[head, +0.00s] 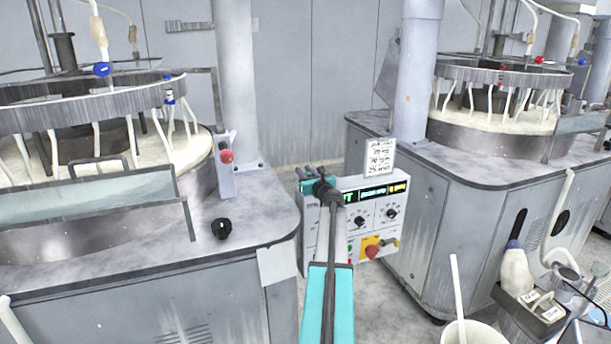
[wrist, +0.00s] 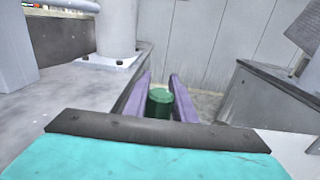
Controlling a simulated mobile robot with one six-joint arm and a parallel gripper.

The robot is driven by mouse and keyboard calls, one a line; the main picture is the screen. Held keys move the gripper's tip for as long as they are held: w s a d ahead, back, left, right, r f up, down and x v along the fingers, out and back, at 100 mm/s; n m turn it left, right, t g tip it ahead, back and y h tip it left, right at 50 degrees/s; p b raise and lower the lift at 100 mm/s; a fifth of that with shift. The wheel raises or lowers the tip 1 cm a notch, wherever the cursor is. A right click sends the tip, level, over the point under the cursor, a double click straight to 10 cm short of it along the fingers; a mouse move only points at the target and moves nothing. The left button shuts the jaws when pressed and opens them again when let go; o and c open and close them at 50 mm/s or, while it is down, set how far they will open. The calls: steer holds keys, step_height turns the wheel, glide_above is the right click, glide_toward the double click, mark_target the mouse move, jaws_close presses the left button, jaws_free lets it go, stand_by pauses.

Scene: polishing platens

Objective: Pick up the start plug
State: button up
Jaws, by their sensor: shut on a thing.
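The start plug, a green cylinder (wrist: 159,103), is between the two purple fingers of my gripper (wrist: 160,82) in the wrist view. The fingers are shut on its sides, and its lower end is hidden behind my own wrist. In the head view my gripper (head: 313,180) is at the top left of the white control box (head: 372,213), with a bit of green showing beside it. My arm hides part of the box's left side. I cannot tell whether the plug touches the box.
A grey polishing machine (head: 240,215) stands left, with a black knob (head: 221,229) and a red-button post (head: 226,166) on its top. Another machine (head: 470,190) stands right. A white bucket (head: 468,332) and a bottle (head: 516,270) are at the lower right. Floor shows between the machines.

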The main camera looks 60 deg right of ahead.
step_height(320, 180, up, 3)
steer(key=shift+f, duration=0.2)
steer(key=shift+s+a+r, duration=0.15)
steer(key=shift+s+r, duration=0.05)
steer(key=r+b+v, duration=0.1)
steer(key=b+v, duration=0.1)
steer(key=v, duration=1.3)
steer(key=shift+a+r+b, duration=0.2)
steer(key=shift+a+b, duration=0.1)
steer(key=shift+a, duration=0.2)
steer(key=shift+r, duration=0.15)
